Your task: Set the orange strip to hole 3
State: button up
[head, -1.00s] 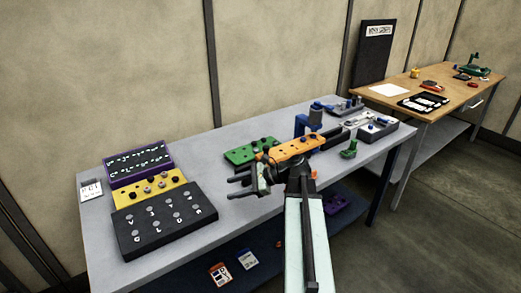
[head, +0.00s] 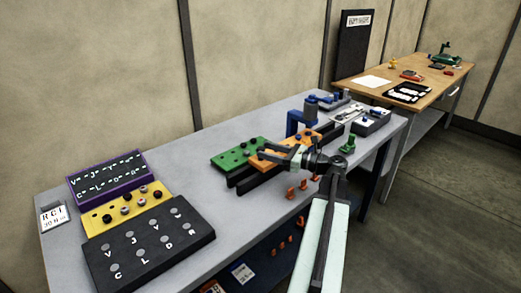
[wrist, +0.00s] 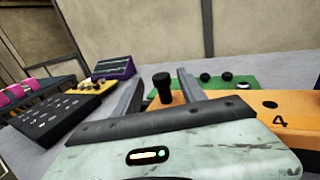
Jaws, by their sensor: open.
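The orange strip (head: 309,137) lies on dark rails at the middle of the grey bench, next to the green strip (head: 238,153). My gripper (head: 264,152) is open at the orange strip's left end and hides part of it. In the wrist view the orange strip (wrist: 285,127) shows at the right, with a dark hole and a printed 4. A black knobbed pin (wrist: 162,88) stands between the open fingers of my gripper (wrist: 158,82) in that view; I cannot tell whether they touch it. Hole 3 cannot be made out.
A blue clamp-like post (head: 296,122) stands just behind the orange strip. A black lettered board (head: 148,246), a yellow block (head: 130,207) and a purple board (head: 108,179) are at the left. A green piece (head: 348,144) stands at the right.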

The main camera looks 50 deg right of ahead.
aim_at(261, 148)
jog(key=x, duration=0.3)
jog(key=shift+w, duration=0.2)
grip_shut()
dwell(1.3)
